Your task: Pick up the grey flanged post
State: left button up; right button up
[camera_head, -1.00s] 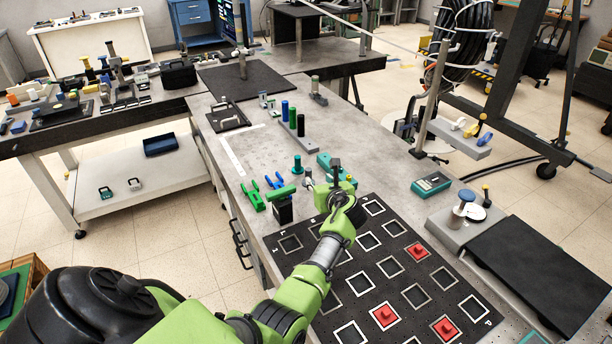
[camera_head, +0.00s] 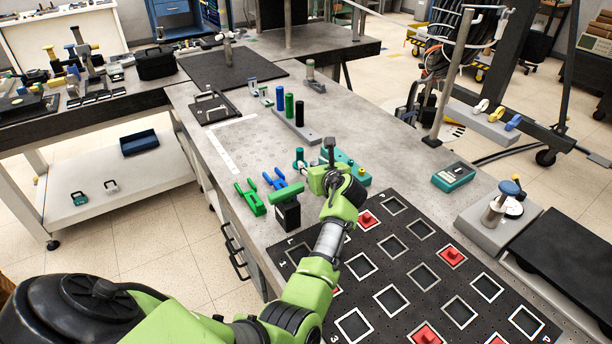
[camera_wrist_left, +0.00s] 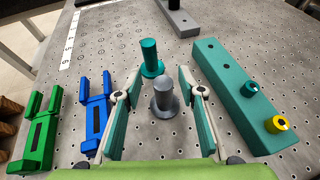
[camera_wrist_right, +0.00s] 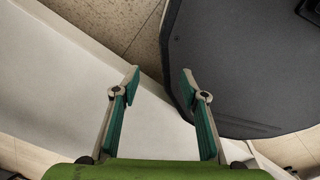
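The grey flanged post (camera_wrist_left: 165,98) stands upright on the perforated table top in the left wrist view, between the fingers of my left gripper (camera_wrist_left: 160,84). The fingers are open, with gaps on both sides of the post. A teal flanged post (camera_wrist_left: 151,58) stands just beyond it. In the head view, my left gripper (camera_head: 318,175) is low over the table by the teal post (camera_head: 299,160), and largely hides the grey post. My right gripper (camera_wrist_right: 159,74) is open and empty in the right wrist view, away from the table top.
A blue forked piece (camera_wrist_left: 97,112) and a green one (camera_wrist_left: 37,130) lie left of the gripper. A teal block with knobs (camera_wrist_left: 238,95) lies close on the right. A black mat with white squares and red pieces (camera_head: 375,270) lies nearer. Several cylinders stand on a grey rail (camera_head: 310,137) behind.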

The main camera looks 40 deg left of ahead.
pick_arm(q)
jog(key=shift+w, duration=0.3)
jog(key=shift+s+d+r, duration=0.1)
jog(key=shift+d+r, duration=0.05)
jog(key=shift+s+r, duration=0.1)
grip_shut()
pick_arm(e)
jog(key=shift+w+a+f, duration=0.3)
jog(key=shift+w+a, duration=0.2)
jog(key=shift+a, duration=0.2)
